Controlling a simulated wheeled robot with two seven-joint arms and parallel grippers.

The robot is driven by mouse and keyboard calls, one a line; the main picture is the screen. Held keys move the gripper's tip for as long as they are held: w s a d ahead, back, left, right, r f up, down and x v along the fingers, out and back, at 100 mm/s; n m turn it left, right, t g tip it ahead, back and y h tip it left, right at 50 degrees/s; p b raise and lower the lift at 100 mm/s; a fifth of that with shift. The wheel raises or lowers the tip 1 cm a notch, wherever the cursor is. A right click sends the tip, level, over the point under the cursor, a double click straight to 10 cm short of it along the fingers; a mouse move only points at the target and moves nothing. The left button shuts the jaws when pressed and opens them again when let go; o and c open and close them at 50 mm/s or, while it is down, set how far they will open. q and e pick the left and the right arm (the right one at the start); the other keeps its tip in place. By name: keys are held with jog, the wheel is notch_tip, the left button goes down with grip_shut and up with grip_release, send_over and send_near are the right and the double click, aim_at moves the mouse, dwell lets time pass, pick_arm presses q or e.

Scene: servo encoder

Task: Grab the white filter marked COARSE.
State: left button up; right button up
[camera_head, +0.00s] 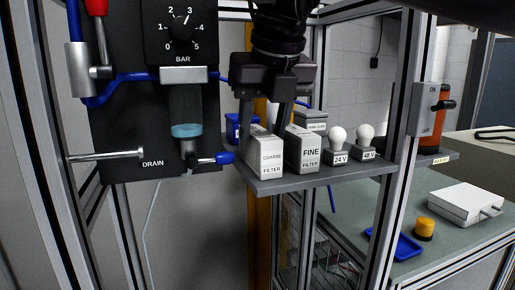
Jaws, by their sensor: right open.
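The white COARSE filter (269,159) is an upright labelled box at the left end of a small grey shelf (312,179). The white FINE filter (304,150) stands just right of it. My right gripper (263,124) comes down from the top, open, with its two fingers apart around the top of the COARSE filter. One finger is by its left side, the other near the gap between the filters. Whether they touch the box I cannot tell. My left gripper is not in view.
Two white bulbs marked 24 V (339,146) and 48 V (366,143) stand right of the filters. A black pressure panel (115,135) with a blue-handled drain valve (223,158) is close on the left. A metal frame post (397,150) rises at the right.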

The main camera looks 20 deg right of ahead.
aim_at(260, 133)
jog(key=x, duration=0.4)
jog(key=shift+w+f, duration=0.25)
jog(key=shift+w, duration=0.05)
jog(key=shift+w+f, duration=0.15)
jog(key=c, duration=0.4)
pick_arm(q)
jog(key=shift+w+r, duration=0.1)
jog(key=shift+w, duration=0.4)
pick_arm(e)
jog(key=c, duration=0.4)
jog(key=shift+o, duration=0.2)
jog(key=shift+a, duration=0.1)
